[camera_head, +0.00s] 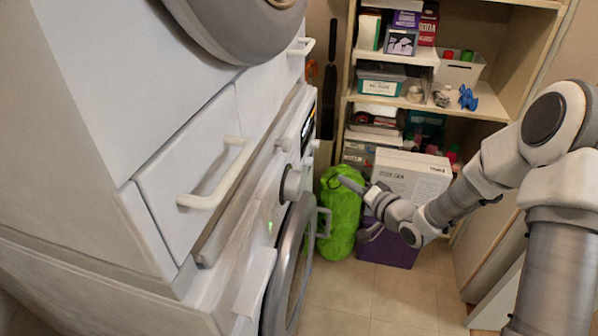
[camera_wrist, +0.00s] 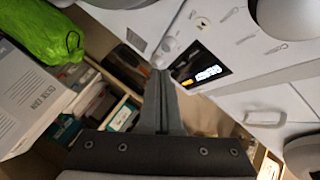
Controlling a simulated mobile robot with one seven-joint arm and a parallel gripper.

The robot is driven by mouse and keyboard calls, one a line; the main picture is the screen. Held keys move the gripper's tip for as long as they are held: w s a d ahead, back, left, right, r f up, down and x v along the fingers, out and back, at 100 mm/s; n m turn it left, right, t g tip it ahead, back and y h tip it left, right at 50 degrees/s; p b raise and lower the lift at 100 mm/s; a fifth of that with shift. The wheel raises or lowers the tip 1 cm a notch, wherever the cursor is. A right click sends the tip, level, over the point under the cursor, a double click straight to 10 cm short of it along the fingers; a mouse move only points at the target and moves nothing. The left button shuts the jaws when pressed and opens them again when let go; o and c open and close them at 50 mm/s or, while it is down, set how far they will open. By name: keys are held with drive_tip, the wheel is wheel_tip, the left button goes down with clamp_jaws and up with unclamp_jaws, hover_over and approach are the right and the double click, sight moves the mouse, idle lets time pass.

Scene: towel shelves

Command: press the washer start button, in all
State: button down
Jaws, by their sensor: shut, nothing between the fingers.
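The white washer (camera_head: 262,200) stands at the left in the head view, with a round door (camera_head: 287,262) and a control panel along its top. The panel has a large knob (camera_head: 291,184) and a dark display (camera_head: 308,128). In the wrist view the lit display (camera_wrist: 207,70) lies to the right of my fingertips. A small round button (camera_wrist: 203,22) and small white knobs (camera_wrist: 168,45) are above them. Which one is the start button I cannot tell. My gripper (camera_head: 347,184) is shut and empty, to the right of the panel and apparently apart from it. In the wrist view its fingertips (camera_wrist: 161,76) are together.
A drawer with a white handle (camera_head: 218,178) sits above the washer. Behind my gripper are a green bag (camera_head: 338,215), a white box (camera_head: 412,172) and a purple bin (camera_head: 388,248). Shelves (camera_head: 480,103) with several items stand at the back. The tiled floor (camera_head: 370,300) is clear in front.

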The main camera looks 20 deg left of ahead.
drive_tip(key=a+b, duration=0.1)
drive_tip(key=a, duration=0.7)
drive_tip(key=shift+s+a+b, duration=0.25)
drive_tip(key=shift+a+b, duration=0.05)
drive_tip(key=shift+b, duration=0.1)
drive_tip(key=shift+a, duration=0.1)
idle(1.6)
drive_tip(key=shift+a, duration=0.35)
